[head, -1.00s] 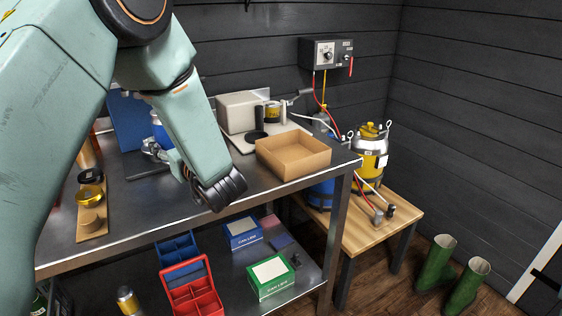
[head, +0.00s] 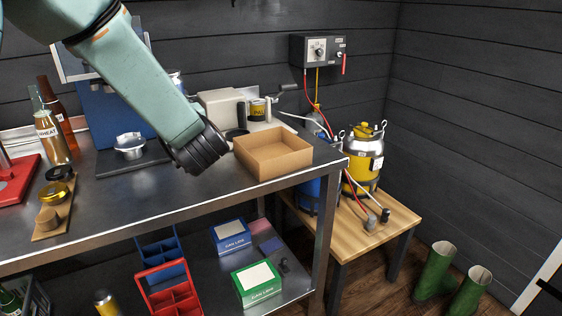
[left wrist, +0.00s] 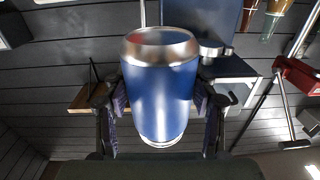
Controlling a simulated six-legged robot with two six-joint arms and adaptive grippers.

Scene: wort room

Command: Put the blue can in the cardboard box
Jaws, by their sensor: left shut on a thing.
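The blue can (left wrist: 160,95), with bare metal ends, is between the two fingers of my left gripper (left wrist: 158,100) in the left wrist view. The fingers are shut on its sides. In the head view my dark left wrist is over the steel bench, just left of the cardboard box, and hides the fingers and most or all of the can. The cardboard box (head: 290,162) is open at the top, looks empty and stands on the bench near its right end. My right gripper is not in view.
A blue stand with a silver bowl (head: 130,147) is left of my wrist. Bottles (head: 52,135) stand further left. A grey appliance (head: 219,107) and a yellow-labelled tin (head: 258,110) are behind the box. A keg (head: 362,165) is on a lower wooden table (head: 350,235) at right.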

